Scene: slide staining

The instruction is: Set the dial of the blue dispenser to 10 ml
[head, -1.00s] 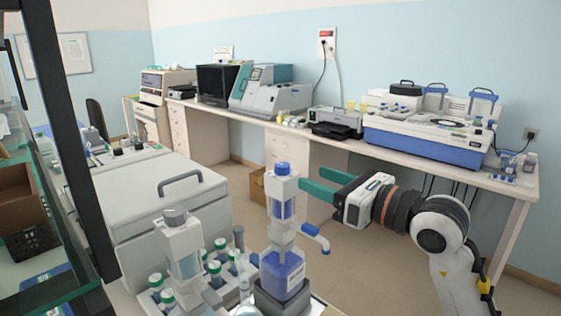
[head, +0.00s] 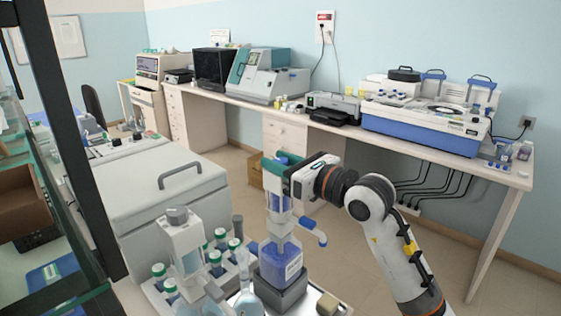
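The blue dispenser (head: 281,262) stands upright on a dark grey base in the lower middle of the head view, with a blue-filled bottle, a clear column and a blue spout to the right. Its blue top knob (head: 285,157) is partly hidden by my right gripper. My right gripper (head: 274,169) reaches in from the right, its teal fingers level with the dispenser's top and around the knob. I cannot tell whether the fingers press on it. The dial's markings are too small to read. My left gripper is out of view.
A grey-capped dispenser (head: 183,240) stands close to the left, with several green-capped bottles (head: 215,257) in a rack between. A large white box with a handle (head: 160,190) is behind them. A glass shelf frame (head: 75,150) borders the left. The back bench carries lab machines.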

